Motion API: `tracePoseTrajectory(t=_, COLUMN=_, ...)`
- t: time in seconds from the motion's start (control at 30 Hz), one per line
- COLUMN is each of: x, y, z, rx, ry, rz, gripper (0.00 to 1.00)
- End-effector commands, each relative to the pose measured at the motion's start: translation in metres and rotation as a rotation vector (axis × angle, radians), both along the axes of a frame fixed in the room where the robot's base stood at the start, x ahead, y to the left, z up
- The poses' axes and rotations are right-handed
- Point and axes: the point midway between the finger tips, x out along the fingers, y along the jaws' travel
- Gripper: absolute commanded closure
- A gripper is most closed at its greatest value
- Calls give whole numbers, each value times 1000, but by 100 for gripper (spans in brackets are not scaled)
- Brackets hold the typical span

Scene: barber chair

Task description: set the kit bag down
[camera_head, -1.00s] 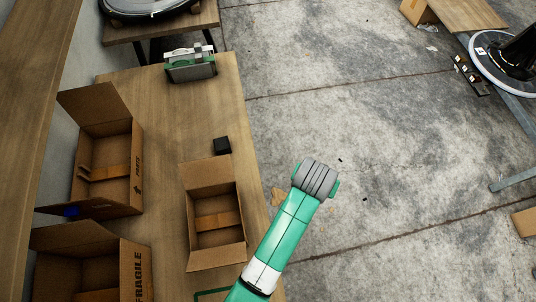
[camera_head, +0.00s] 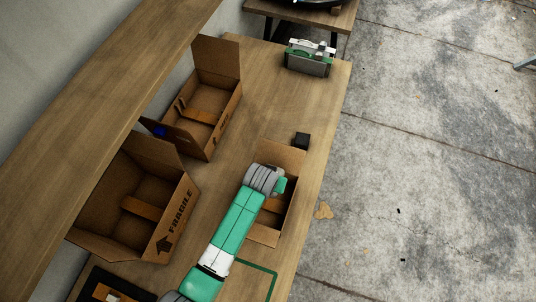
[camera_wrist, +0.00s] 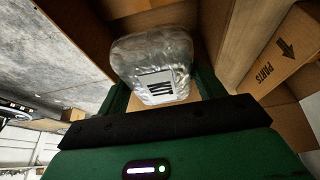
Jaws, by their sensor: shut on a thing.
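The kit bag (camera_wrist: 150,50) is a clear, silvery, crinkled pouch with a white printed label, seen in the wrist view. My gripper (camera_wrist: 162,88) is shut on it, with a green finger on each side. Cardboard shows close behind and around the bag; I cannot tell whether the bag is above or inside a box. In the head view my arm reaches over the small open carton (camera_head: 268,236) near the table's right edge. My wrist covers part of that carton, and the fingers and bag are hidden there.
Two larger open cartons stand at left, one marked FRAGILE (camera_head: 172,232) and another behind it (camera_head: 226,112). A black block (camera_head: 302,140) sits behind the small carton. A green outline (camera_head: 274,279) marks the wooden table (camera_head: 277,106). A green-grey case (camera_head: 308,60) stands far back.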

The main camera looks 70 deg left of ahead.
Motion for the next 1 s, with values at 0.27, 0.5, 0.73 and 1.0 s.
tracePoseTrajectory(t=0.27, x=1, y=0, z=-46, rx=0, ry=0, rz=-1, gripper=61)
tracePoseTrajectory(t=0.5, x=0, y=0, z=-74, rx=-1, ry=1, rz=-1, gripper=61)
tracePoseTrajectory(t=0.73, x=0, y=0, z=-84, rx=0, ry=0, rz=-1, gripper=61)
tracePoseTrajectory(t=1.0, x=1, y=0, z=-89, rx=0, ry=0, rz=-2, gripper=61)
